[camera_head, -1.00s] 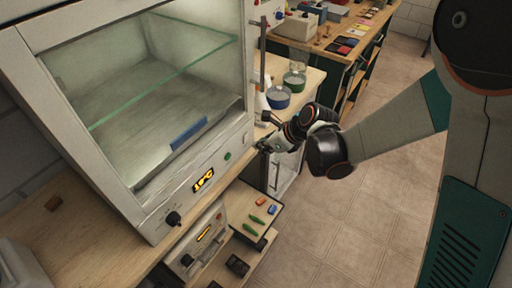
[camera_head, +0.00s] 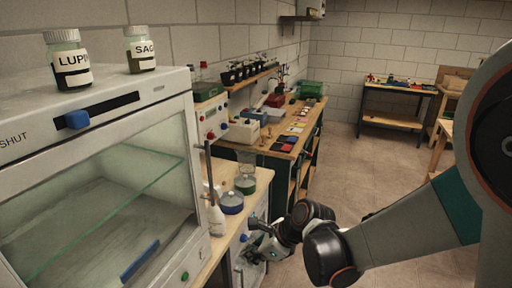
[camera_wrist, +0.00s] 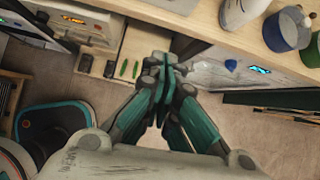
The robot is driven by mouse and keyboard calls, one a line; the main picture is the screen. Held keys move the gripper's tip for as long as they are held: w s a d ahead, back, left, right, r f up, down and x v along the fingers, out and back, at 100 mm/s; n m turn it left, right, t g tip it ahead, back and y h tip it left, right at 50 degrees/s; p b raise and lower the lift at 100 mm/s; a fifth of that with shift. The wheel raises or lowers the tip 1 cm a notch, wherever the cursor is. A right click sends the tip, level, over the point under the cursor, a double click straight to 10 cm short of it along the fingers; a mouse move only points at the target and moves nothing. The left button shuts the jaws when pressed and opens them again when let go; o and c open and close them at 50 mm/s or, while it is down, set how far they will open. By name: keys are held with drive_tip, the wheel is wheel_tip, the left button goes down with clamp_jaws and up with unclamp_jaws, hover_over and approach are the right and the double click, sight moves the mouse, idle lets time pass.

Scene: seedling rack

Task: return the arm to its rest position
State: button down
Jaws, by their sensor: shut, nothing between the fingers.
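My gripper (camera_head: 258,250) is at the end of my arm, low in the middle of the head view, by the front of the wooden bench (camera_head: 214,247). It also shows in the wrist view (camera_wrist: 165,68), where its teal fingers meet, shut with nothing between them. The fingertips point toward the bench's front edge; whether they touch anything there I cannot tell. My arm reaches in from the right side of the head view, bent, with the forearm running left and down.
A glass-fronted cabinet (camera_head: 187,240) stands at left, with jars labelled LUPIN (camera_head: 68,62) and SAG (camera_head: 140,50) on top. A blue pot (camera_head: 232,203) and white bottle (camera_head: 217,220) stand near the bench edge.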

drive_tip(key=s+d+r+n+t+h, duration=0.1)
drive_tip(key=s+d+r+n+h, duration=0.1)
drive_tip(key=s+d+r+n, duration=0.2)
drive_tip(key=s+d+r+n+t+h, duration=0.1)
drive_tip(key=s+d+r+n, duration=0.4)
drive_tip(key=d+n, duration=0.5)
drive_tip(key=s+d+r+n+t+h, duration=0.2)
drive_tip(key=s+d+r+n+h, duration=0.1)
drive_tip(key=s+d+n, duration=0.3)
drive_tip(key=shift+s+d+r+n+h, duration=0.15)
drive_tip(key=shift+d+r+n+h, duration=0.25)
drive_tip(key=shift+d+r+n, duration=0.5)
drive_tip(key=shift+f, duration=0.15)
